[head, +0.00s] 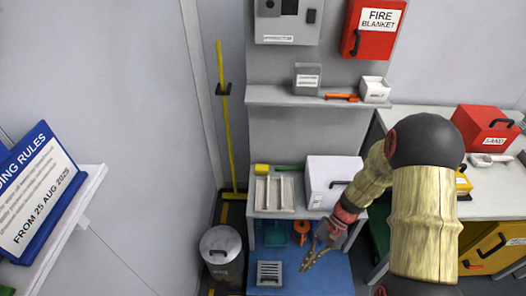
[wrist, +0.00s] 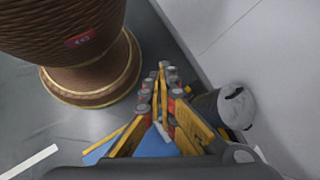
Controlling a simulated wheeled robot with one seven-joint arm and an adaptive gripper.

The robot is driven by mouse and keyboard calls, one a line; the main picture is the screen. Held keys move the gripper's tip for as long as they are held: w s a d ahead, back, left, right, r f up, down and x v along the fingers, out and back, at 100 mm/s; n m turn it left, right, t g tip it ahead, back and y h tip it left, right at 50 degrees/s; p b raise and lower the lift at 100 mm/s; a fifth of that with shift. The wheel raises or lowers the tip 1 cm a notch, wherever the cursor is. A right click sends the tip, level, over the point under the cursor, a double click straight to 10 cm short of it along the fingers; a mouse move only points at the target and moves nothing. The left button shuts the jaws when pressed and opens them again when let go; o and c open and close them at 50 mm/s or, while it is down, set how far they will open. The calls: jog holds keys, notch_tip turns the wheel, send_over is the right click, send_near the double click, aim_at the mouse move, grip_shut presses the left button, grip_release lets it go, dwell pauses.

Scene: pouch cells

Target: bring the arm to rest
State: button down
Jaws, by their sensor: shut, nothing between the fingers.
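My gripper (head: 311,257) is shut and empty. In the head view it hangs at the end of my arm, pointing down and to the left, above the blue mat (head: 335,278) in front of the bench. In the wrist view the fingers of my gripper (wrist: 162,75) meet in the middle of the picture. My arm comes in from the right of the head view, with a black joint and pale ribbed sleeves, and bends down to the gripper. A brown ribbed part fills the upper left of the wrist view.
A lidded metal bin (head: 221,250) stands left of the bench; it also shows in the wrist view (wrist: 236,106). A white box (head: 333,178) and a tray (head: 274,194) sit on the bench.

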jog(key=s+d+r+n+t+h+p, duration=0.1)
jog(key=s+r+n+t+h, duration=0.1)
jog(key=r, duration=1.1)
jog(key=s+d+r+n+t+h+p, duration=0.1)
jog(key=r+t, duration=0.4)
jog(key=r, duration=0.8)
jog(key=s+d+r+n+t+h+p, duration=0.2)
jog(key=s+r+t+h, duration=0.1)
jog(key=r, duration=1)
jog(key=shift+s+d+r+n+t, duration=0.35)
jog(key=shift+s+t, duration=0.25)
jog(key=shift+s, duration=0.2)
jog(key=shift+f, duration=0.1)
